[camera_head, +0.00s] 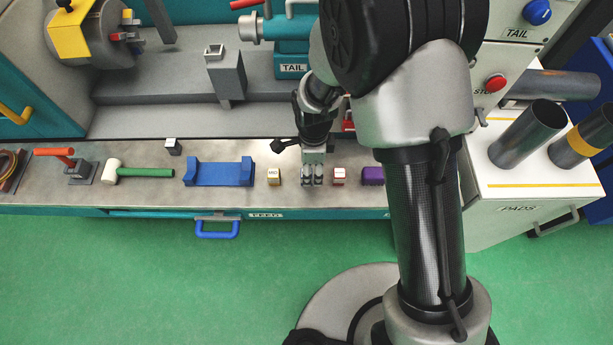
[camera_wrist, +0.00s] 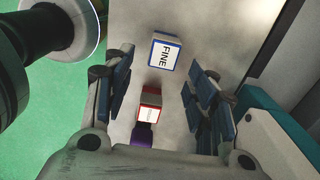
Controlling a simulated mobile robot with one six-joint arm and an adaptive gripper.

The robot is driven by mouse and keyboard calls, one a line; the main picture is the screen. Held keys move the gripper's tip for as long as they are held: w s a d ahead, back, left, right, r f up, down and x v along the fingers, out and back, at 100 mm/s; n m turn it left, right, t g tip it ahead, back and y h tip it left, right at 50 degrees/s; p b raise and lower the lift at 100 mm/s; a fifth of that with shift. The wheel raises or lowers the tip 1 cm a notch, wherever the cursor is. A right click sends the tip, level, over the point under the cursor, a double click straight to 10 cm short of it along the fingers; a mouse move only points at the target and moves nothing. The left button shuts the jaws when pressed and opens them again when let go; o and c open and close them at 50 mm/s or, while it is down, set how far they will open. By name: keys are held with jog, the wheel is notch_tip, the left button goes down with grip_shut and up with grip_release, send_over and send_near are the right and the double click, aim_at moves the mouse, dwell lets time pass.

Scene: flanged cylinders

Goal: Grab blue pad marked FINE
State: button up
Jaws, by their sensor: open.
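The blue-edged pad with a white top marked FINE (camera_wrist: 165,52) lies on the grey bench in the upper middle of the wrist view. My gripper (camera_wrist: 158,75) is open, its two fingers on either side of the picture. The pad shows between and slightly beyond the fingertips, with nothing held. In the head view my gripper (camera_head: 312,178) points down at the front of the bench.
A blue cradle (camera_head: 218,173) and a green-handled mallet (camera_head: 140,172) lie further left. Machine parts stand behind.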

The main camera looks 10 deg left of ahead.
notch_tip(320, 180, down, 4)
jog(key=shift+w+r+b, duration=0.1)
jog(key=shift+b, duration=0.5)
jog(key=shift+c, duration=0.4)
jog(key=c, duration=1.1)
